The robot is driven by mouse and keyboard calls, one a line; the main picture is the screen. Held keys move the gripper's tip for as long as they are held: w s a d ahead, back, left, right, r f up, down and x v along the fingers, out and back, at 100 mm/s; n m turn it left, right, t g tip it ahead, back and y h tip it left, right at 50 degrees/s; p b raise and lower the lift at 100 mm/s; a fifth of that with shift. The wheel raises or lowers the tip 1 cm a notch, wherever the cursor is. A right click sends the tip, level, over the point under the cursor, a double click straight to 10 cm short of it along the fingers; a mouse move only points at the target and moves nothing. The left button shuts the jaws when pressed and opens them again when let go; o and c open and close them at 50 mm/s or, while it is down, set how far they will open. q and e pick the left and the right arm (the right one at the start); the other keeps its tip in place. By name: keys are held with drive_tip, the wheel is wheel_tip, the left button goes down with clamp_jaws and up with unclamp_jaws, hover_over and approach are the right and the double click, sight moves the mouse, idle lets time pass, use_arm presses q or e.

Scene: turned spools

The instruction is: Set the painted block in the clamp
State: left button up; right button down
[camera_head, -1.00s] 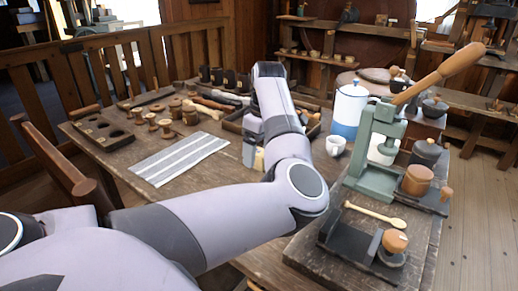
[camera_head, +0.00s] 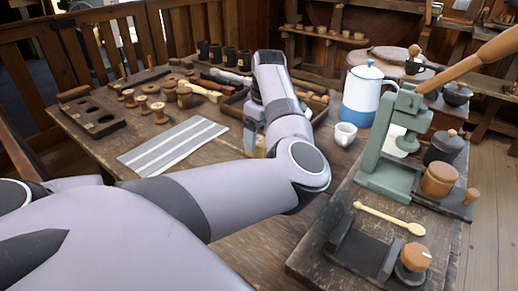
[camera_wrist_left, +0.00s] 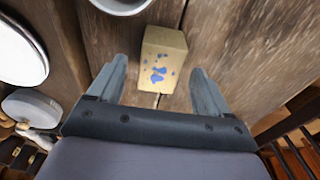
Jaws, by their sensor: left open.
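The painted block (camera_wrist_left: 162,50) is tan with blue blotches and lies on the wooden table in the left wrist view. In the head view only a small pale part of it (camera_head: 260,147) shows behind my left gripper. My left gripper (camera_head: 252,140) is open, its fingers pointing down at the table. In the left wrist view its two fingers (camera_wrist_left: 159,68) stand either side of the block, with visible gaps. A dark fixture with a flat bed, an upright jaw and a wooden knob, apparently the clamp (camera_head: 361,258), sits empty at the lower right. My right gripper is not in view.
A wooden spoon (camera_head: 390,218) lies behind the clamp. A green lever press (camera_head: 374,150), a blue-and-white pot (camera_head: 362,95) and a white cup (camera_head: 345,134) stand to the right of my gripper. A striped cloth (camera_head: 172,146) and several spools lie left.

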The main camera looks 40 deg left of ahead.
use_arm(q)
wheel_tip(320, 180, down, 3)
drive_tip(key=shift+a+r, duration=0.15)
drive_tip(key=shift+r, duration=0.1)
drive_tip(key=c, duration=1.2)
